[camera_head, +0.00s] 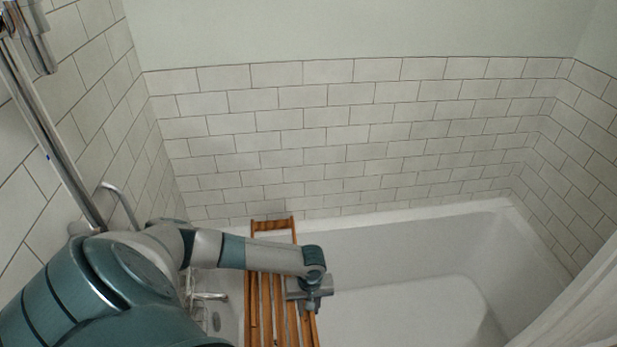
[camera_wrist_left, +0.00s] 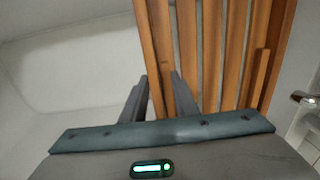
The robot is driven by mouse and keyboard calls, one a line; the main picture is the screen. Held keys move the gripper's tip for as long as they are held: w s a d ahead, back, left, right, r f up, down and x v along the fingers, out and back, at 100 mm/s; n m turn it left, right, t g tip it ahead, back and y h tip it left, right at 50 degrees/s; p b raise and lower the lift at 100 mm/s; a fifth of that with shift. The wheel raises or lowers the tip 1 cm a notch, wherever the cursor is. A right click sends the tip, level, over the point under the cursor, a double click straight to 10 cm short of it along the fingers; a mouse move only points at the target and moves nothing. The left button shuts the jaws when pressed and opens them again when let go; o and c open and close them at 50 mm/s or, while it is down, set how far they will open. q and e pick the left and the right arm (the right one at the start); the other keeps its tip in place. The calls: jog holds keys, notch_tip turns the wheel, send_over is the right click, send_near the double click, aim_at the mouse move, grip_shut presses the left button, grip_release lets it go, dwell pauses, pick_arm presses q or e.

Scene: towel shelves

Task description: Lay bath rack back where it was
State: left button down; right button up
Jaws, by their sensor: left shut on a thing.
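The bath rack (camera_head: 266,292) is a slatted wooden rack. In the head view it lies lengthwise across the left part of the bathtub (camera_head: 412,232), its far end near the tub's back rim. My left gripper (camera_head: 308,303) is at the rack's right edge, shut on it. In the left wrist view the gripper's fingers (camera_wrist_left: 158,95) close around the outer slat of the rack (camera_wrist_left: 210,50). The rack's near end is cut off by the bottom of the head view. My right gripper is not in view.
Chrome taps (camera_head: 208,296) sit at the tub's left end, beside the rack. A shower rail (camera_head: 52,120) runs along the left tiled wall. A white curtain (camera_head: 580,305) hangs at the lower right. The tub's middle and right are empty.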

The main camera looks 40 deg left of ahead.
pick_arm(q)
jog(key=shift+s+f, duration=0.15)
jog(key=shift+f, duration=0.05)
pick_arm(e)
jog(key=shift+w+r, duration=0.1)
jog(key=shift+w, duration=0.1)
pick_arm(q)
jog(key=c, duration=1.3)
grip_release()
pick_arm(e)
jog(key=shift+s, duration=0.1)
